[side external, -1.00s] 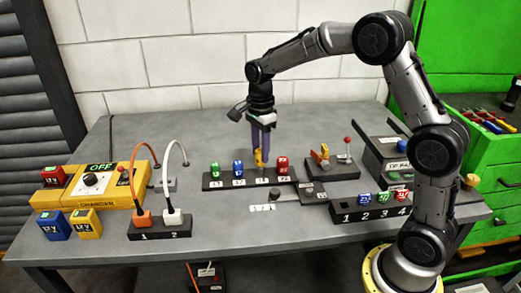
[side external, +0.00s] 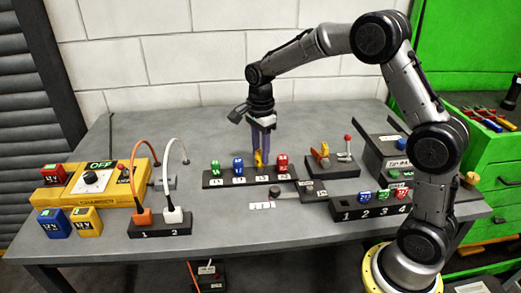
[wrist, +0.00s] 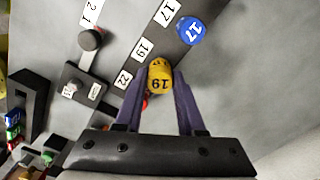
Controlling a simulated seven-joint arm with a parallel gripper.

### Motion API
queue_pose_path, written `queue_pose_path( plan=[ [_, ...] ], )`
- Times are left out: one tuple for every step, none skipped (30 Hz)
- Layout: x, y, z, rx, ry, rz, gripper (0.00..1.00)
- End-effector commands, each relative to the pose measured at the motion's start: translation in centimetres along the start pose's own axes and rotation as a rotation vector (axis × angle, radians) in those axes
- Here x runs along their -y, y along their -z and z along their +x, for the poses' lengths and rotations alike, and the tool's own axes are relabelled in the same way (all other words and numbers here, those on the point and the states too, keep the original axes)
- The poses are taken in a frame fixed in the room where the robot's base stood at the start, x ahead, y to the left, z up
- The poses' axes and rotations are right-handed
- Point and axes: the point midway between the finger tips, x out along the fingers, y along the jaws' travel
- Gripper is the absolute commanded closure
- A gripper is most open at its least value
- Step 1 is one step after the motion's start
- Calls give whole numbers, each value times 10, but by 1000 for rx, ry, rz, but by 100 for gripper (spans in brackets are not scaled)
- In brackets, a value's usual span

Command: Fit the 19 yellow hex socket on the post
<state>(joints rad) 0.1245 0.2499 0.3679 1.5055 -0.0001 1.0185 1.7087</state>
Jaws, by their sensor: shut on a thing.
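The yellow 19 socket (wrist: 159,78) is between my gripper's fingertips (wrist: 158,84) in the wrist view. My gripper (side external: 260,156) is shut on it, pointing down over the 19 place of the dark socket rack (side external: 222,183) in the side view. I cannot tell whether the socket touches the rack. A grey round-topped post (wrist: 90,39) stands in front of the rack, beside a white label; it also shows in the side view (side external: 276,193). The socket is apart from this post.
The rack also holds green (side external: 215,167), blue (side external: 238,167) and red (side external: 282,163) sockets. A block with a red-knobbed lever (side external: 347,147) stands to the right. A numbered holder (side external: 345,210) lies at front right. The charger (side external: 90,185) and cables are left.

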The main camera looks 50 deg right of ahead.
Motion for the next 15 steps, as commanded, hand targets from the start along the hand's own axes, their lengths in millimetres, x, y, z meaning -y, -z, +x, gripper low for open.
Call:
queue_pose_path(
  plan=[
    [0, 0, 1, 0, 0, 0, 100],
    [0, 0, 1, 0, 0, 0, 100],
    [0, 0, 2, 0, 0, 0, 100],
    [0, 0, 2, 0, 0, 0, 100],
    [0, 0, 2, 0, 0, 0, 100],
    [0, 0, 3, 0, 0, 0, 100],
    [0, 0, 3, 0, 0, 0, 100],
    [0, 0, 4, 0, 1, 0, 100],
    [0, 0, 4, 0, 1, 0, 100],
    [0, 0, 5, 0, 1, 0, 100],
    [0, 0, 5, 0, 1, 0, 100],
    [0, 0, 6, 0, 1, 0, 100],
    [0, 0, 6, 0, 1, 0, 100],
    [0, 0, 6, 0, 1, 0, 100],
    [0, 0, 7, 0, 1, 0, 100]
  ],
)
